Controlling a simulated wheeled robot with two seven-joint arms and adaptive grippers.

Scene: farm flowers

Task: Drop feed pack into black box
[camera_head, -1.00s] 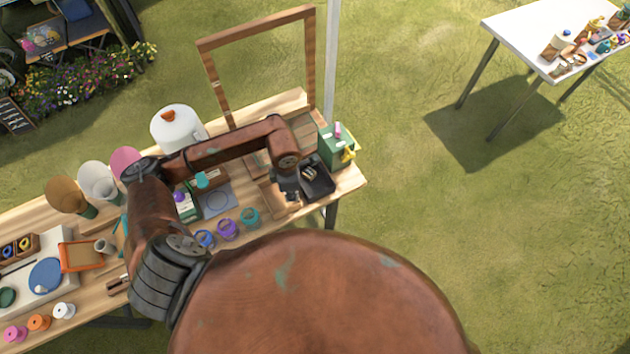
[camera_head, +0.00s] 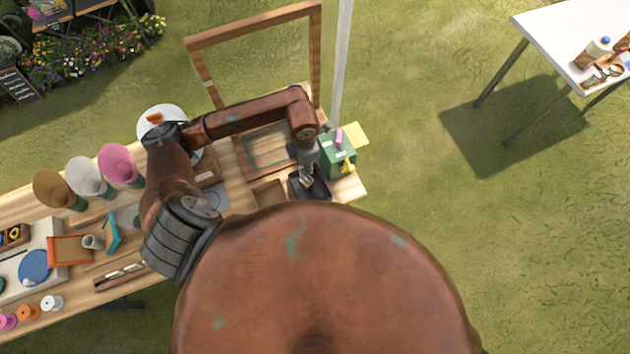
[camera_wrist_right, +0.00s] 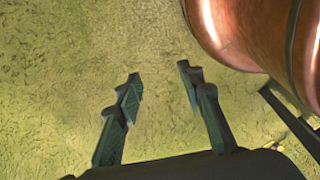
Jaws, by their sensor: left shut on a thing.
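The black box (camera_head: 322,192) is a small dark open tray near the right end of the wooden table. My left gripper (camera_head: 308,182) points down over it, with its fingertips at or just above the opening. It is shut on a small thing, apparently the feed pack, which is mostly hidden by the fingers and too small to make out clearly. I cannot tell whether it touches the box. My right gripper (camera_wrist_right: 165,82) is open and empty over grass in the right wrist view.
A green box (camera_head: 338,160) with a pink item on top stands just right of the black box. A wooden frame (camera_head: 205,82) rises behind. Paper-wrapped cones (camera_head: 115,165) and a white pot stand left. A white table (camera_head: 560,40) stands far right.

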